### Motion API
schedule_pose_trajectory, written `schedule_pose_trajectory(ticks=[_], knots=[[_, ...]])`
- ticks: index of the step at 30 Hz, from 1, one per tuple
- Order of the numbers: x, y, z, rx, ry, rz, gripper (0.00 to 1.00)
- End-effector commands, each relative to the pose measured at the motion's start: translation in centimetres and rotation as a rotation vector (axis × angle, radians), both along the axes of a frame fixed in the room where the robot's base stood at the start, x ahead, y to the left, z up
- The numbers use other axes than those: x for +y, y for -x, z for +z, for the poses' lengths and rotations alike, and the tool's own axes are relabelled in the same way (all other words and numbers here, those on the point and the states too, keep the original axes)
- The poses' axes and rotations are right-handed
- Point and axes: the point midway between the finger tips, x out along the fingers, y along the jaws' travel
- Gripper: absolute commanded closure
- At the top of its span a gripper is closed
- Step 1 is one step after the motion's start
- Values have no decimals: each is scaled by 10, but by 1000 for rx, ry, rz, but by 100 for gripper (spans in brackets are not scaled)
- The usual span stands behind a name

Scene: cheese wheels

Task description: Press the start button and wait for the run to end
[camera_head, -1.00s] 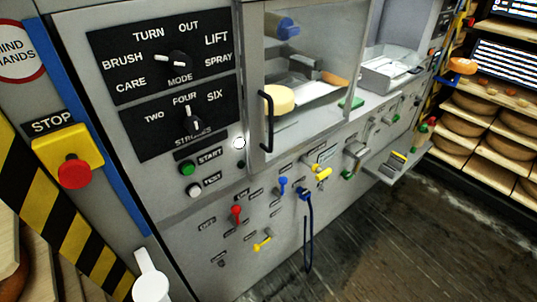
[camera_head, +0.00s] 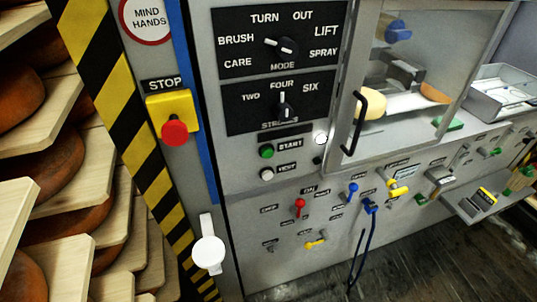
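The green start button (camera_head: 266,151) sits on the grey machine panel, left of its START label. A white button (camera_head: 267,174) is just below it, and a bright white lamp (camera_head: 320,138) is to its right. The MODE knob (camera_head: 281,46) and the STROKES knob (camera_head: 283,106) are above; the strokes pointer is upright near FOUR. Behind the clear door (camera_head: 420,60) a pale cheese wheel (camera_head: 371,105) shows in part. A white rounded part (camera_head: 208,250) at the bottom left may be mine; I cannot tell. My gripper is not in view.
A red stop button (camera_head: 174,131) on a yellow box is left of the panel. A striped post (camera_head: 120,100) and shelves of cheese wheels (camera_head: 55,165) stand at the left. Red, blue and yellow levers and a hanging blue cord (camera_head: 361,245) stick out below the door.

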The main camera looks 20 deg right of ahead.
Motion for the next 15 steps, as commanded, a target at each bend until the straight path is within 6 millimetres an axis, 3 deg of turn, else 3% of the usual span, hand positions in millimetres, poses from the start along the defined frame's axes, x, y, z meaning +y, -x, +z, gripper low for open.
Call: schedule_pose_trajectory(ticks=[1,8,15], knots=[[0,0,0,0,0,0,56],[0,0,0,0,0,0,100],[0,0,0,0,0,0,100]])
